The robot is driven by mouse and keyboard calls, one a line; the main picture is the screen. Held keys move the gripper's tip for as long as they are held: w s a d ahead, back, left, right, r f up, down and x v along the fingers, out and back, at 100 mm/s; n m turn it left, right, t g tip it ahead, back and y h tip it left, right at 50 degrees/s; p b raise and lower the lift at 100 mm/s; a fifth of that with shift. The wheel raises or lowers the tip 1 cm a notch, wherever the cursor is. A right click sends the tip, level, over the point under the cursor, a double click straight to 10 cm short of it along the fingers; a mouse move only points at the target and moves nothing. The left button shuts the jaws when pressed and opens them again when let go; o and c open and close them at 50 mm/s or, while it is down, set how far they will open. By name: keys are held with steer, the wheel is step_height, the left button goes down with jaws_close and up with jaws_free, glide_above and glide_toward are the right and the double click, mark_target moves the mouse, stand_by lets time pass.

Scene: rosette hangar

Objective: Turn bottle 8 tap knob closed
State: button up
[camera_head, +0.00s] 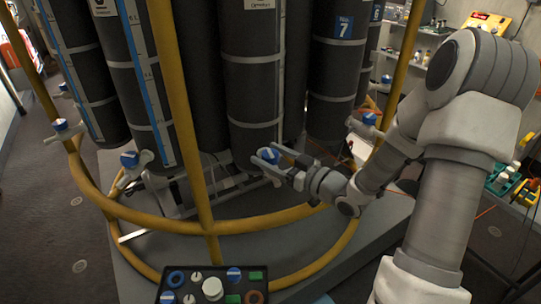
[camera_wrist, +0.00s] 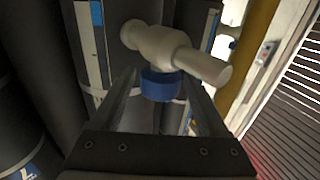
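My gripper (camera_head: 268,162) is at a tap low in front of the dark bottles, near the middle of the head view. The tap's blue round knob (camera_wrist: 160,85) sits between my two fingers (camera_wrist: 160,92) in the wrist view. The fingers are apart, one on each side of the knob, and seem not to press on it. The white tap body (camera_wrist: 175,52) lies crosswise beyond the knob. The blue knob also shows in the head view (camera_head: 268,155), partly covered by the fingers. I cannot read a number on this tap's bottle.
A yellow tubular frame (camera_head: 200,150) rings the bottles, with an upright left of my gripper. A bottle labelled 7 (camera_head: 345,27) stands to the right. Other blue-knobbed taps show at the left (camera_head: 129,160) and right (camera_head: 370,118). A control panel (camera_head: 212,285) is at the front.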

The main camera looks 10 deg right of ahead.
jaws_close()
